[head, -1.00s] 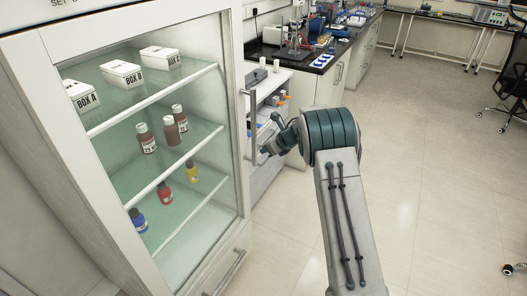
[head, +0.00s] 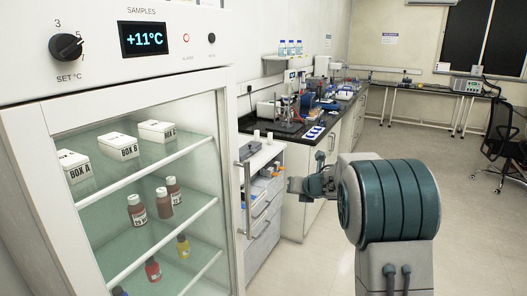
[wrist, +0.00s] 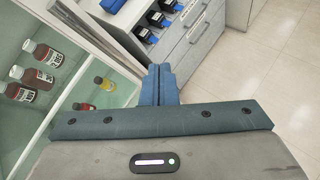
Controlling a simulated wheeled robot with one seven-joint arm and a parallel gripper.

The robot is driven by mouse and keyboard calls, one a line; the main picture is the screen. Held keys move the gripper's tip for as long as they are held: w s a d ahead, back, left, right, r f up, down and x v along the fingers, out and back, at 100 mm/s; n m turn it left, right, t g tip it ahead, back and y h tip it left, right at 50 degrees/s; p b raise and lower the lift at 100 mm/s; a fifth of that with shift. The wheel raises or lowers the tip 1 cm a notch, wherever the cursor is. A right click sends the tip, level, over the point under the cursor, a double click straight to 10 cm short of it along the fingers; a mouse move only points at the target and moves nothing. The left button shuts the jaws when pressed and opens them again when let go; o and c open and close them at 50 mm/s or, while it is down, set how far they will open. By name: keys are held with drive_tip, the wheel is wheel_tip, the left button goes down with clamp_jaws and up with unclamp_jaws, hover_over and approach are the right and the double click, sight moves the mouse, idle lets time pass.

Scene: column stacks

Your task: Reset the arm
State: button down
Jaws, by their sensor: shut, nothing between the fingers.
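My gripper (wrist: 159,84) shows in the wrist view with its two blue-grey fingers together and nothing between them. In the head view my gripper (head: 291,186) points left, beyond the large teal joint of my arm, near the handle side of the sample fridge (head: 120,85). It appears apart from the fridge and the drawer unit. My arm stands raised on the right of the head view and hides part of the floor.
The fridge's glass door is closed, with white boxes (head: 118,147) and several bottles (head: 137,211) on shelves. A door handle (head: 244,200) juts out. A drawer unit (head: 262,230) and dark-topped bench (head: 300,128) stand behind. Floor (head: 315,255) at right is open; a chair (head: 502,140) stands far right.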

drive_tip(key=s+d+r+m+h, duration=0.45)
drive_tip(key=s+m, duration=0.25)
drive_tip(key=m, duration=0.3)
drive_tip(key=s+d+r+m+h, duration=0.3)
drive_tip(key=s+d+m, duration=0.3)
drive_tip(key=m, duration=0.4)
drive_tip(key=s+a+f+m+g, duration=0.2)
drive_tip(key=s+m, duration=0.3)
drive_tip(key=s, duration=0.5)
drive_tip(key=s+a+f+m+g+y, duration=0.1)
drive_tip(key=s+a+f+m+g, duration=0.1)
drive_tip(key=s+m, duration=0.4)
drive_tip(key=s+a+f+m+g+y, duration=0.1)
drive_tip(key=s+f+m, duration=0.4)
drive_tip(key=s, duration=0.9)
drive_tip(key=shift+s+a+m+g, duration=0.15)
drive_tip(key=shift+a+m+g, duration=0.4)
drive_tip(key=shift+g, duration=0.65)
drive_tip(key=shift+a+y, duration=0.1)
drive_tip(key=shift+y, duration=0.15)
